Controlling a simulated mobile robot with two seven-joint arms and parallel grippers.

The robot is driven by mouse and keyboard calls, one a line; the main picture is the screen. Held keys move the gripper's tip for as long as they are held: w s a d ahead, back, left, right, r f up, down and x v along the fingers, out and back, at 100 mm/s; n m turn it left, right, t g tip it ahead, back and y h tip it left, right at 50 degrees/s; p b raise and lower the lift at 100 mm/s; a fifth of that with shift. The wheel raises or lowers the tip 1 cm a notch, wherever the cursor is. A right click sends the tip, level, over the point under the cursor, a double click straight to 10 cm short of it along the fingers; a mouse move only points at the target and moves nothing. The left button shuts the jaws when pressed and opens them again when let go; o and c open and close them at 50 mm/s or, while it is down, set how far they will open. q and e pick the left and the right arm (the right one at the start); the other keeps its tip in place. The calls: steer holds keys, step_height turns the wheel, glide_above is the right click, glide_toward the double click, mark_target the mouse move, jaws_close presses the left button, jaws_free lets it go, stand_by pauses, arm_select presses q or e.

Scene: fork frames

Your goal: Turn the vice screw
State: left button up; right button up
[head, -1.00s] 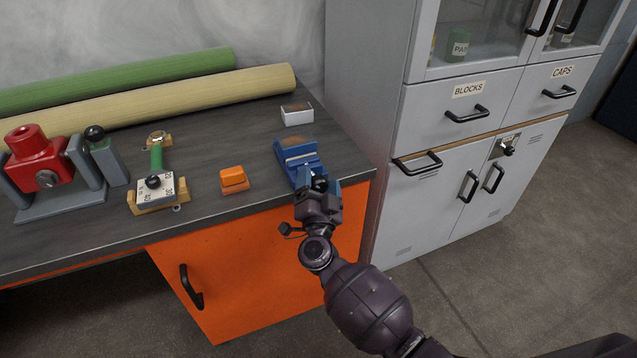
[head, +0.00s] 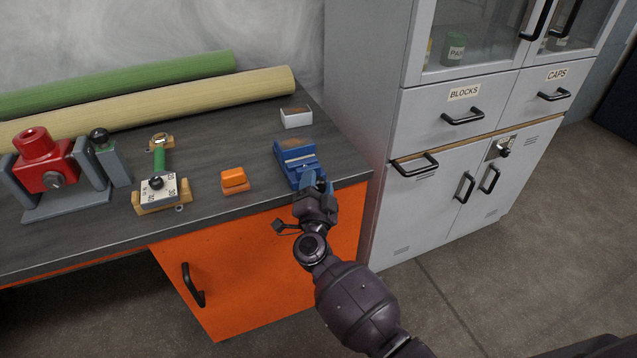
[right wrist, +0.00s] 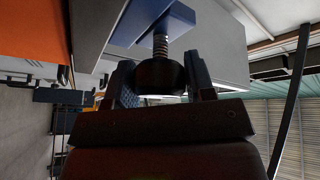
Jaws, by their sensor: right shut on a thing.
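The blue vice (head: 296,160) stands on the grey workbench near its front right edge. In the right wrist view the blue body of the vice (right wrist: 176,20) is at the top, with its threaded screw (right wrist: 161,45) coming out of it. The screw ends in a dark round knob (right wrist: 160,75). My right gripper (head: 318,190) is at the front of the vice, over the bench edge. In the right wrist view my right gripper (right wrist: 160,82) has its fingers on both sides of the knob, shut on it. My left gripper is not in view.
An orange block (head: 234,180), a green-handled tool (head: 158,160) and a red device (head: 42,165) stand left of the vice. A white box (head: 296,116) is behind it. A grey cabinet (head: 350,90) rises close on the right. An orange door (head: 250,270) is below.

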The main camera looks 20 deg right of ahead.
steer(key=shift+r+m+g+p, duration=0.25)
steer(key=shift+m+g+p, duration=0.45)
steer(key=shift+m, duration=0.5)
steer(key=shift+f+m+p, duration=0.1)
steer(key=shift+m+p, duration=0.3)
steer(key=shift+m, duration=0.1)
steer(key=shift+f+m+g+p, duration=0.2)
steer(key=shift+m+g+p, duration=0.1)
steer(key=shift+m+g, duration=0.1)
steer(key=o, duration=0.9)
steer(key=shift+s, duration=0.1)
